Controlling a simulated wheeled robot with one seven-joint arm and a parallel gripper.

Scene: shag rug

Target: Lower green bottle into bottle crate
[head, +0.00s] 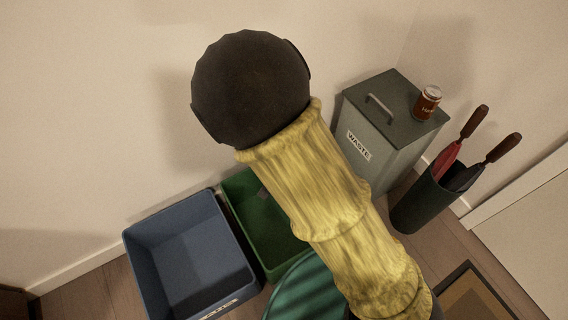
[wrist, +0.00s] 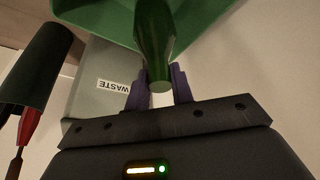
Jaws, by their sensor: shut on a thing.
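My gripper (wrist: 161,80) shows in the wrist view, with its purple fingers shut on the narrow end of a green bottle (wrist: 154,35). The bottle's wider part points away from the gripper, toward a green crate (wrist: 95,17) at the top of that view. The bottle overlaps the crate there; I cannot tell how deep it is or whether it touches. In the head view the green crate (head: 245,205) stands against the wall, partly covered by my yellow-sleeved arm. The gripper and bottle are hidden in that view.
A blue crate (head: 140,262) stands left of the green one. A dark stand (head: 420,203) with umbrellas and a mat (head: 462,300) are further right.

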